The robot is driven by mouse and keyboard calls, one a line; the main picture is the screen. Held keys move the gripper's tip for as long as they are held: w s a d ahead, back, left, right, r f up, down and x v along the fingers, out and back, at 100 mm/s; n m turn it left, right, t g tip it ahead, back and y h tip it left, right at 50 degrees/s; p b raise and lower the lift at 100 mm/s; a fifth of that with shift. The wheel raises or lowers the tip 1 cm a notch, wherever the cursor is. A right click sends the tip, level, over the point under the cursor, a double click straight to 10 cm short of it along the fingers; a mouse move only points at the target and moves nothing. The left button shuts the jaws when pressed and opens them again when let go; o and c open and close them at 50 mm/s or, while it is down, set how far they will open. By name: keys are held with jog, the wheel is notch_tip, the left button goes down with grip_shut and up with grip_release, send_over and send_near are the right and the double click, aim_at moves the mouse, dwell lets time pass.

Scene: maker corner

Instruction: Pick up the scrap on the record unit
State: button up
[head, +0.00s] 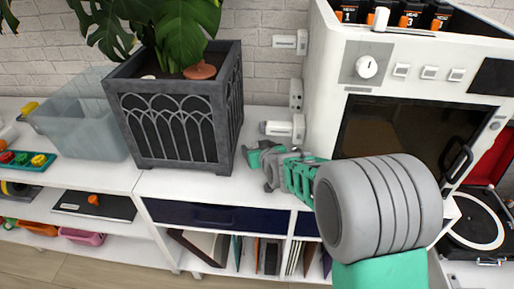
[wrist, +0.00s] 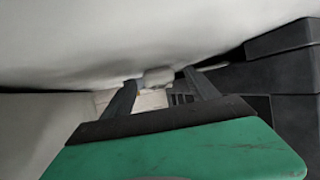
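The record unit (head: 190,185) is the white low unit with dark drawers and record sleeves below. My gripper (head: 256,156) reaches low over its top, between the dark planter and the white machine. In the wrist view my gripper (wrist: 160,88) has its two dark fingers spread apart. A small pale lump (wrist: 158,77) shows near the fingertips, and a beige patch lies behind it between the fingers. I cannot tell whether either is the scrap. No scrap is clearly visible in the head view; my arm and gripper hide part of the unit top.
The dark planter (head: 180,120) with a large-leaved plant stands close left of my gripper. The white machine (head: 400,60) with a dark window stands close on the right. A clear bin (head: 80,125) is farther left, and a turntable (head: 475,222) is at the far right.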

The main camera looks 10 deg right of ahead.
jog(key=c, duration=1.4)
